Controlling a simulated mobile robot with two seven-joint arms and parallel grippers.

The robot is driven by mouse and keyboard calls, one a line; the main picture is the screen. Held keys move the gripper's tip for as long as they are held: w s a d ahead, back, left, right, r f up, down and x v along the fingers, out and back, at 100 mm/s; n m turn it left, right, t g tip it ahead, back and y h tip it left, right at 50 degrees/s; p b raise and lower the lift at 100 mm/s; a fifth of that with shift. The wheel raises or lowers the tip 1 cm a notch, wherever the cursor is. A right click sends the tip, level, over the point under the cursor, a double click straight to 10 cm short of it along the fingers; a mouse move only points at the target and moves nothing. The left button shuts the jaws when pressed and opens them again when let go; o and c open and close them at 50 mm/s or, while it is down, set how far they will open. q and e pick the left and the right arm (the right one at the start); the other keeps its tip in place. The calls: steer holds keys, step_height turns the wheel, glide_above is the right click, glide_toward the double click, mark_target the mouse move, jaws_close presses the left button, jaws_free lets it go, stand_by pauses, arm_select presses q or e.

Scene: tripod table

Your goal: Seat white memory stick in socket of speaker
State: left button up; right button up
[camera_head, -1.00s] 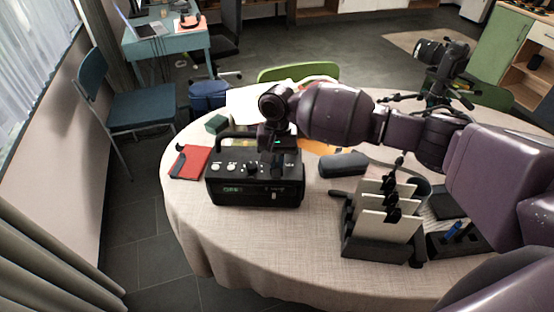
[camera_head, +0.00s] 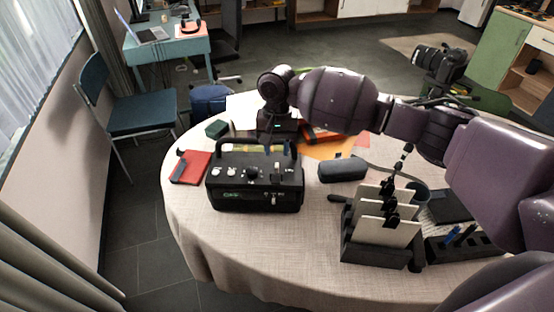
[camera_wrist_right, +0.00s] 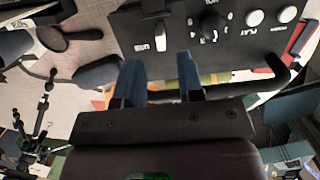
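The black speaker (camera_head: 228,199) stands on the table at centre left, its handle toward the far side. Its control panel (camera_wrist_right: 235,48) fills the top of the right wrist view. The white memory stick (camera_head: 277,168) stands upright at the right part of the panel. In the wrist view the stick (camera_wrist_right: 160,37) is beside a USB marking, seen nearly end-on. It appears to be in the socket; how deep, I cannot tell. My right gripper (camera_wrist_right: 159,75) is open, empty and apart from the stick, behind the panel (camera_head: 278,139). My left gripper is not in view.
A dark case (camera_head: 342,168) lies right of the speaker. A black rack with pale panels (camera_head: 385,232) stands farther right. A red notebook (camera_head: 190,167) and a green box (camera_head: 216,129) lie left. The cloth near the front (camera_head: 270,245) is clear.

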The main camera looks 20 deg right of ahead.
step_height(320, 180, up, 6)
steer(key=shift+w+d, duration=0.15)
steer(key=shift+w, duration=0.3)
steer(key=shift+s, duration=0.1)
